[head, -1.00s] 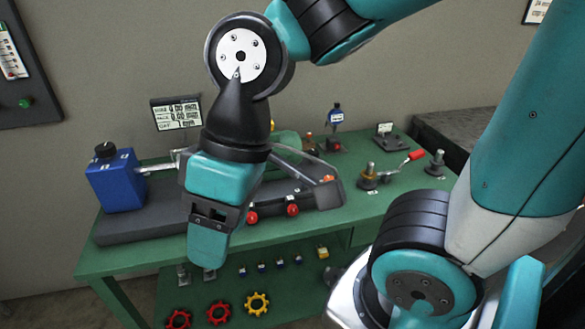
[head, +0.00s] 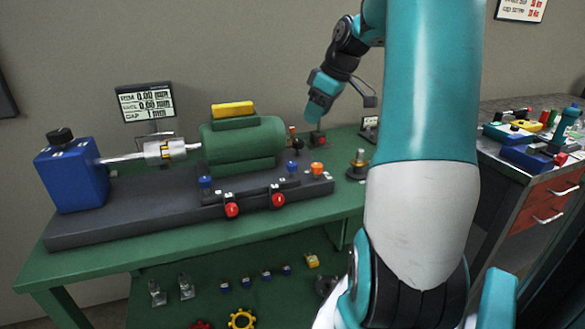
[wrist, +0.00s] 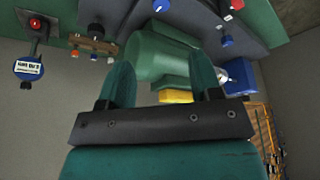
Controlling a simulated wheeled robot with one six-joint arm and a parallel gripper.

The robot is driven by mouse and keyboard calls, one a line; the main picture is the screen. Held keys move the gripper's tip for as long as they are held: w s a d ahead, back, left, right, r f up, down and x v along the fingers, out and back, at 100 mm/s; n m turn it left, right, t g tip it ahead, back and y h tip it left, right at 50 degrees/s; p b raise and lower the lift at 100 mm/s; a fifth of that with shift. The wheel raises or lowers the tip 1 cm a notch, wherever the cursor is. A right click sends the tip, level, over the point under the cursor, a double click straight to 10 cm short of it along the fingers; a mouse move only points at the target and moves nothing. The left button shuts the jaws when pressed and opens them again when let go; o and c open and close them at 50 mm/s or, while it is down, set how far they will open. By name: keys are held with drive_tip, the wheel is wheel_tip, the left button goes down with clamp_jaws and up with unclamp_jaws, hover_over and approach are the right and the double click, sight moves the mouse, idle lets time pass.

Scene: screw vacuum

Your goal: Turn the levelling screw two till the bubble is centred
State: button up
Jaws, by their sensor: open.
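A yellow block (head: 233,109), perhaps the level, lies on top of the green motor (head: 243,145); its bubble cannot be made out. The yellow block also shows in the wrist view (wrist: 177,96), beyond the fingers. Small blue knobs stand at the motor's base, one at the left front (head: 205,181) and one at the right (head: 292,167). I cannot tell which is screw two. My gripper (head: 315,112) is up behind and right of the motor, apart from it. In the wrist view its two teal fingers (wrist: 160,75) are spread with nothing held between them.
Two red knobs (head: 232,210) stick out at the front of the dark base (head: 130,223). A blue box (head: 72,175) with a shaft stands at the left, a display (head: 146,101) behind. A grey cabinet (head: 520,165) with tools stands at the right. My arm hides the bench's right part.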

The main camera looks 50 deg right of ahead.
sight(291, 163)
drive_tip(key=x, duration=1.6)
drive_tip(key=shift+w+a+f+b, duration=0.15)
drive_tip(key=shift+f+b, duration=0.1)
drive_tip(key=shift+b, duration=0.05)
drive_tip(key=c, duration=0.9)
drive_tip(key=shift+c, duration=0.2)
drive_tip(key=shift+m, duration=0.3)
